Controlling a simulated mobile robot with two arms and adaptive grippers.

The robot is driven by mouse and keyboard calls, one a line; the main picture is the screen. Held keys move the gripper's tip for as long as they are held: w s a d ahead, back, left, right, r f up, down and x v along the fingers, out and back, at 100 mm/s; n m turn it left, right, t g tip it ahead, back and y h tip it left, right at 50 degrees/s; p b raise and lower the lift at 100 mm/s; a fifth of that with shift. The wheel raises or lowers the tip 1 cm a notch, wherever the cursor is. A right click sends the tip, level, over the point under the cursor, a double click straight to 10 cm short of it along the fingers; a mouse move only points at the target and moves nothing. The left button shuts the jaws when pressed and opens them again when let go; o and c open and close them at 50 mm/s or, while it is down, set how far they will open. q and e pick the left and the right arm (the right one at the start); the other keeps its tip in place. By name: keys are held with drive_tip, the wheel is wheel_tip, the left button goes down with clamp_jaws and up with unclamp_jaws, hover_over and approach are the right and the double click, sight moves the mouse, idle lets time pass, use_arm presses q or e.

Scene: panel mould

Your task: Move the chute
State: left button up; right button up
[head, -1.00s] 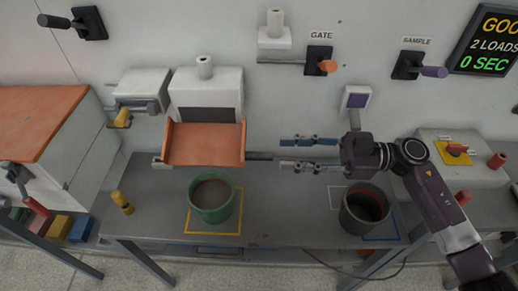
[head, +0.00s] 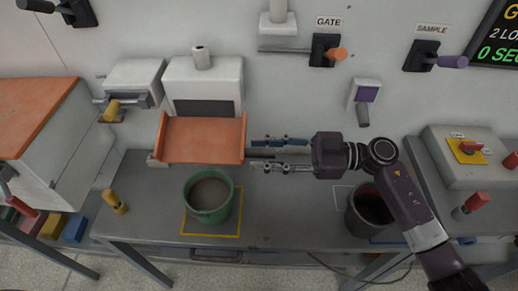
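The orange chute (head: 203,141) sits under the white hopper on the wall, at the left end of a dark horizontal rail that runs to its right. My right gripper (head: 250,155) is just right of the chute, its two fingers pointing left and spread apart. The fingertips are close to the chute's right edge, one above and one below the rail's level. Whether they touch it I cannot tell. My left gripper is not in view.
A dark bucket (head: 367,209) stands partly behind my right arm. GATE (head: 326,50) and SAMPLE (head: 422,55) levers are on the wall. Bare bench lies between the buckets.

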drive_tip(key=shift+a, duration=0.5)
drive_tip(key=shift+c, duration=0.3)
clamp_jaws()
